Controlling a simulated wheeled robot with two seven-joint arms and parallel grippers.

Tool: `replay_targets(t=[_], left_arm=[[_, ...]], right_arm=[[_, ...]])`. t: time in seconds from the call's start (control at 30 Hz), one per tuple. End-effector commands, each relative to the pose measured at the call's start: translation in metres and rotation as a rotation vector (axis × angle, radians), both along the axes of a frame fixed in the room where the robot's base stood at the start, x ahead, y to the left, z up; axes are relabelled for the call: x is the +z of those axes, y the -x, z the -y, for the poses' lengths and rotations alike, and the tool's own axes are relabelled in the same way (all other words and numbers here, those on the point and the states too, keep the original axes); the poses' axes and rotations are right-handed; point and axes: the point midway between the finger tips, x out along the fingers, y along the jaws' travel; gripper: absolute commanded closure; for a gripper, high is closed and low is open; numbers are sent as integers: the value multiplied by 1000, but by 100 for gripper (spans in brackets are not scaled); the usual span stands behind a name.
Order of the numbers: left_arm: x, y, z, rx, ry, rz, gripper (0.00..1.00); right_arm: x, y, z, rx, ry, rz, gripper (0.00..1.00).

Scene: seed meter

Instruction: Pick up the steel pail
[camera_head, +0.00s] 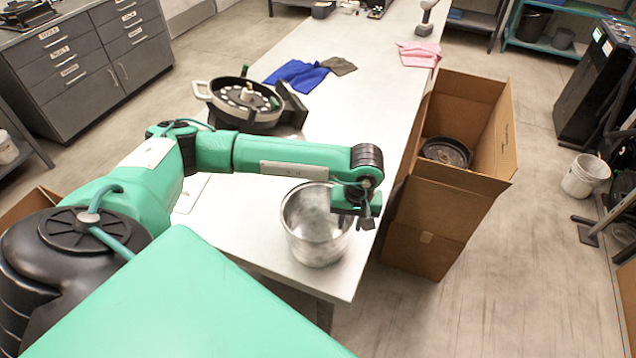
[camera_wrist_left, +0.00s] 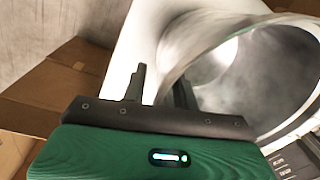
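The steel pail (camera_head: 312,242) stands upright on the near right end of the long white table. My left arm reaches across from the left, and its gripper (camera_head: 364,218) points down at the pail's right rim. In the left wrist view the two fingers (camera_wrist_left: 161,80) are apart, and the rim of the pail (camera_wrist_left: 270,78) runs between or just beside them. One finger is outside the pail; the other overlaps its wall, and contact cannot be told. My right gripper is not in view.
An open cardboard box (camera_head: 425,225) with a dark round part (camera_head: 446,152) inside stands against the table's right side. A seed meter housing (camera_head: 245,103), a blue cloth (camera_head: 297,75) and a pink cloth (camera_head: 418,54) lie farther back. The table's middle is mostly clear.

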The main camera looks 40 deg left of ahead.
Motion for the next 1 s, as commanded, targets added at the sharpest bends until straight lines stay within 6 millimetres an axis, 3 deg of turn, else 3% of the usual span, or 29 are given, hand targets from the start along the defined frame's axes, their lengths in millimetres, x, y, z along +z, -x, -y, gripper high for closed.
replay_targets(t=[0.1, 0.23, 0.27, 0.73, 0.87, 1.0], left_arm=[[0, 0, 0, 0, 0, 0, 73], [0, 0, 0, 0, 0, 0, 98], [0, 0, 0, 0, 0, 0, 100], [5, -1, 0, 1, 1, 3, 100], [15, -1, 0, 0, 2, 3, 100], [39, -2, 1, -1, 3, 7, 100]], right_arm=[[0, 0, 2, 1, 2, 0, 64], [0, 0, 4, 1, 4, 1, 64], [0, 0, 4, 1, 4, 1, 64], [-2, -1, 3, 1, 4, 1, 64], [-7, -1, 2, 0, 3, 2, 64], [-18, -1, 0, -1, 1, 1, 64]])
